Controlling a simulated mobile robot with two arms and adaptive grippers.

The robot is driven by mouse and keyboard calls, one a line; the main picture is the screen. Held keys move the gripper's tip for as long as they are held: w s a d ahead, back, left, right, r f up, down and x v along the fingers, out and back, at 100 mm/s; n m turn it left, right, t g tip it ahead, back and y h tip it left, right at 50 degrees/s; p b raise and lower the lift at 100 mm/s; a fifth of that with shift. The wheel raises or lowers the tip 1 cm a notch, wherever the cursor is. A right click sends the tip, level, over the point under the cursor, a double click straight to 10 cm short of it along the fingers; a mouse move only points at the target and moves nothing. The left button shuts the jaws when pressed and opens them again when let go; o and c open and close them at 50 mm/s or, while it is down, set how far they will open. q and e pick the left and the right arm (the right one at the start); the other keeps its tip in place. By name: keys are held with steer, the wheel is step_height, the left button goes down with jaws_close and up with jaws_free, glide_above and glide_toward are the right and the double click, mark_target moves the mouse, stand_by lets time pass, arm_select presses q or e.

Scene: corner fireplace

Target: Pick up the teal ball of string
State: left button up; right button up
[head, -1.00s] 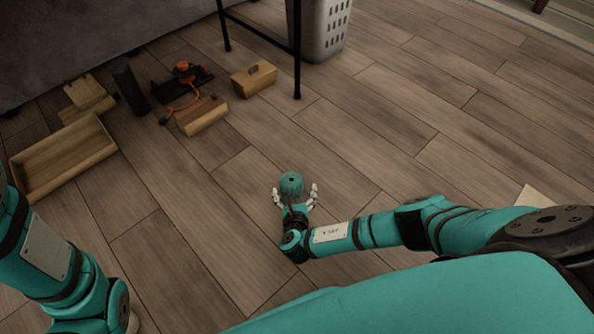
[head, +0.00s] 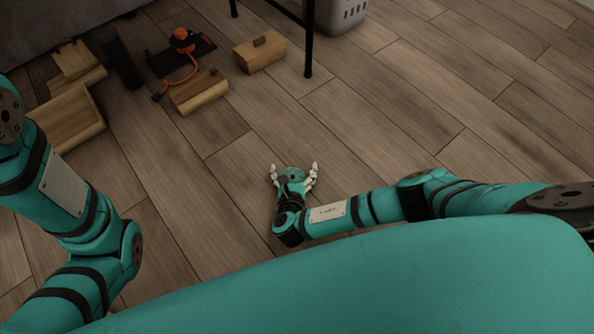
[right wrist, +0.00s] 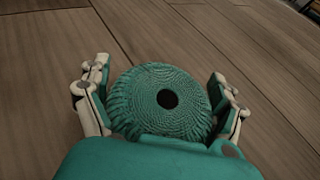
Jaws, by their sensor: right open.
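The teal ball of string (head: 292,173) lies on the wooden floor. In the right wrist view the ball (right wrist: 160,101) shows its wound strands and a dark round hole facing the camera. My right gripper (head: 294,167) is open around it, with pale fingers on the ball's left and right. In the right wrist view the fingers of my right gripper (right wrist: 159,72) flank the ball, with a small gap visible on the right side. The palm hides the ball's near edge. My left arm shows at the left of the head view, but its gripper is out of view.
Wooden boxes (head: 260,52) and (head: 198,92), an open wooden tray (head: 78,118), a dark cylinder (head: 120,57) and an orange-corded item (head: 181,42) lie at the upper left. A black table leg (head: 308,40) and a grey basket (head: 345,14) stand beyond. Floor around the ball is clear.

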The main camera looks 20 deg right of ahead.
steer(key=c, duration=1.3)
steer(key=shift+c, duration=0.6)
